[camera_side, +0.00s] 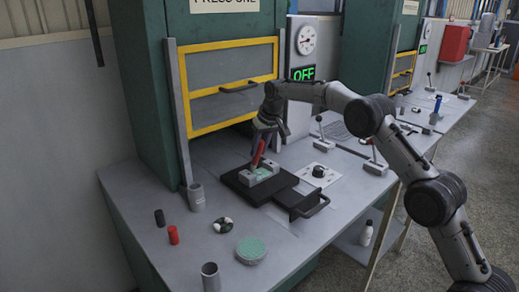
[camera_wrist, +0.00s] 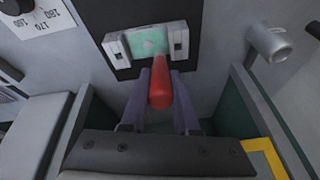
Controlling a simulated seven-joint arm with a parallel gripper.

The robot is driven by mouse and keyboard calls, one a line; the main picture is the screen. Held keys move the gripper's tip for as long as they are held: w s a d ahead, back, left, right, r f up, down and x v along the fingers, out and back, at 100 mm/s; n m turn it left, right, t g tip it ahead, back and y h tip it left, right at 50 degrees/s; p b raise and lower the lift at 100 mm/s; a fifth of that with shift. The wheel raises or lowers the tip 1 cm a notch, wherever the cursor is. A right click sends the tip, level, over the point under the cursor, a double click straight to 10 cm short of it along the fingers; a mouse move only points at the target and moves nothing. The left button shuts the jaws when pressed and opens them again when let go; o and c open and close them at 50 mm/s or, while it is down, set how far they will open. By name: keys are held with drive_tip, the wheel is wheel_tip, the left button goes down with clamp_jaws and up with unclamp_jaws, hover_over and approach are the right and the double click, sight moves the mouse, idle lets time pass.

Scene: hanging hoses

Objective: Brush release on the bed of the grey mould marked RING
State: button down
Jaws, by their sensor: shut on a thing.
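My gripper (camera_side: 266,133) is shut on the red handle of a brush (camera_side: 259,153) and points down over a grey mould (camera_side: 273,168). In the wrist view the red handle (camera_wrist: 160,88) stands between the two fingers. The mould (camera_wrist: 114,47) has a pale green bed (camera_wrist: 148,41) between two grey end blocks, each with a dark square hole. The brush's lower end is at or just above the bed; I cannot tell whether it touches. No RING marking is legible. The mould sits on a black plate (camera_side: 234,183).
A black handle (camera_side: 316,207) juts from the plate's front right. A dial panel (camera_side: 318,174) and levers lie right. A yellow-framed guard (camera_side: 186,94) stands behind. Grey cups (camera_side: 196,198), a black cylinder (camera_side: 160,218), a red cylinder (camera_side: 173,235) and a round green-topped tin (camera_side: 250,249) stand front left.

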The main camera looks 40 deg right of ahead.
drive_tip(key=shift+r, duration=3.9)
